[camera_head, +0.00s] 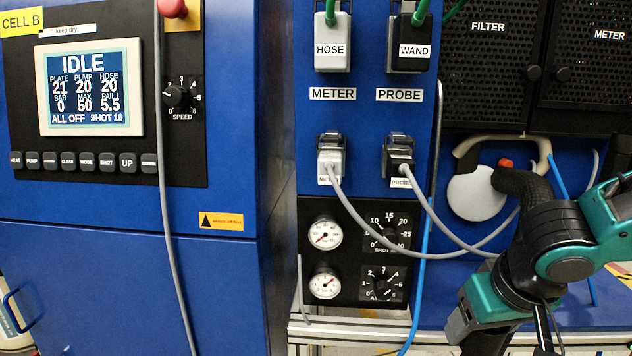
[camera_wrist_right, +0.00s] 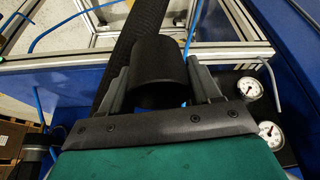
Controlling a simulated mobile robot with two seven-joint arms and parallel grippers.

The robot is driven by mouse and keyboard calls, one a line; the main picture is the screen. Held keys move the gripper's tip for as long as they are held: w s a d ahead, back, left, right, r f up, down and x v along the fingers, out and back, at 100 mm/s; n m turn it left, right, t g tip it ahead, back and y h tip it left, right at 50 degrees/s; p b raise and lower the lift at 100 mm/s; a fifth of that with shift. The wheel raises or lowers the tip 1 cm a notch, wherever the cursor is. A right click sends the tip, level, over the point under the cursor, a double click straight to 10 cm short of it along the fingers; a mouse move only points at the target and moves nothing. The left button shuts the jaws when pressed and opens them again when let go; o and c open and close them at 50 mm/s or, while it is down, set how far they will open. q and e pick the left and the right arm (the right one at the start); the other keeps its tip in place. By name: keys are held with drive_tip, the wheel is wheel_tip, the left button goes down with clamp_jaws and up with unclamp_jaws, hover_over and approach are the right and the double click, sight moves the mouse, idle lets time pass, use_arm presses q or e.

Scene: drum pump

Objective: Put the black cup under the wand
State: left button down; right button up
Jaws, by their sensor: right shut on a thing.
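My right gripper (camera_wrist_right: 160,82) is shut on the black cup (camera_wrist_right: 159,62) in the right wrist view, with one finger on either side of it. The cup is a dark, smooth, rounded piece; its inside cannot be made out. In the head view my right arm comes in at the lower right, and the fingers and cup are out of sight. What looks like the wand, with a beige handle (camera_head: 467,150) and a red button (camera_head: 506,163), hangs on the blue panel, partly behind my arm. My left gripper is not in view.
A grey disc (camera_head: 472,193) sits beside the handle. Grey cables (camera_head: 345,207) and a blue hose (camera_head: 424,270) cross the area near my right arm. Two gauges (camera_head: 325,233) and a metal frame (camera_wrist_right: 75,62) lie nearby. The control cabinet (camera_head: 130,260) stands at the left.

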drive_tip(key=a+f, duration=0.3)
drive_tip(key=a, duration=0.1)
drive_tip(key=w+d+r+m+h, duration=0.1)
drive_tip(key=d+r+m, duration=0.2)
drive_tip(key=d, duration=1)
drive_tip(key=shift+w+d+r+m, duration=0.2)
drive_tip(key=shift+d+r+m, duration=0.1)
drive_tip(key=shift+r, duration=0.55)
drive_tip(key=shift+m+h, duration=0.3)
drive_tip(key=shift+m, duration=0.3)
drive_tip(key=d, duration=0.2)
drive_tip(key=s+d, duration=0.1)
drive_tip(key=d, duration=0.2)
drive_tip(key=shift+s+d+r, duration=0.15)
drive_tip(key=shift+d+r, duration=0.2)
drive_tip(key=shift+m+g+h, duration=0.3)
drive_tip(key=shift+m, duration=0.6)
drive_tip(key=shift+s+d+f, duration=0.6)
drive_tip(key=shift+d, duration=0.3)
drive_tip(key=shift+s+d+f, duration=0.6)
drive_tip(key=shift+s+d, duration=0.05)
drive_tip(key=shift+d, duration=0.2)
drive_tip(key=shift+s+d+f, duration=0.6)
drive_tip(key=shift+d, duration=0.3)
drive_tip(key=shift+f, duration=0.1)
